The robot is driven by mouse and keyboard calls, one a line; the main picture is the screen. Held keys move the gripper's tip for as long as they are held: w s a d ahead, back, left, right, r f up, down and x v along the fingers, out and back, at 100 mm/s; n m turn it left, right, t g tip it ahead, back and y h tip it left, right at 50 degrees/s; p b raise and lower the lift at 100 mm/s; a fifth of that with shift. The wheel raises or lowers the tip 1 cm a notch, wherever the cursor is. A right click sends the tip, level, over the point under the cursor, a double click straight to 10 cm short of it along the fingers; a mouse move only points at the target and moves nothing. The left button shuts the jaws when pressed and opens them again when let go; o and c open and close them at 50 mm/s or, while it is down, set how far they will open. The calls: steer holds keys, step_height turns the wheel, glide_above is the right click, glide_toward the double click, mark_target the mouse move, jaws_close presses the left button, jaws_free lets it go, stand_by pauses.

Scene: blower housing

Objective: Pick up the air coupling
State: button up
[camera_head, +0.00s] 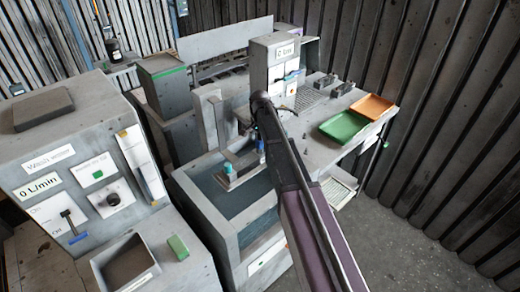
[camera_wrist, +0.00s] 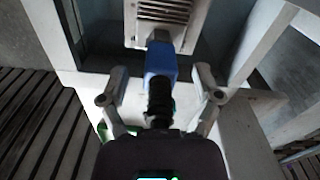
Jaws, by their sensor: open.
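In the wrist view a blue part (camera_wrist: 160,62) with a black ribbed section (camera_wrist: 160,98) below it lies along the picture's middle; it looks like the air coupling. Its far end meets a pale grey vented block (camera_wrist: 163,18). My gripper (camera_wrist: 160,80) is open, with one finger to the left of the part and one to the right. Gaps show on both sides, so neither finger appears to touch it. In the head view my dark arm covers much of this spot, and I cannot make out the fingers. A small blue piece (camera_head: 260,145) shows just left of the arm.
In the head view a green tray (camera_head: 343,126) and an orange tray (camera_head: 372,106) sit on the bench at right. A grey console (camera_head: 85,180) stands at left. A labelled upright housing (camera_head: 268,62) rises behind my arm. Grey frame walls (camera_wrist: 255,35) flank the wrist view.

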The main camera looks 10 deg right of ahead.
steer(key=shift+f, duration=0.5)
jaws_close()
stand_by(0.3)
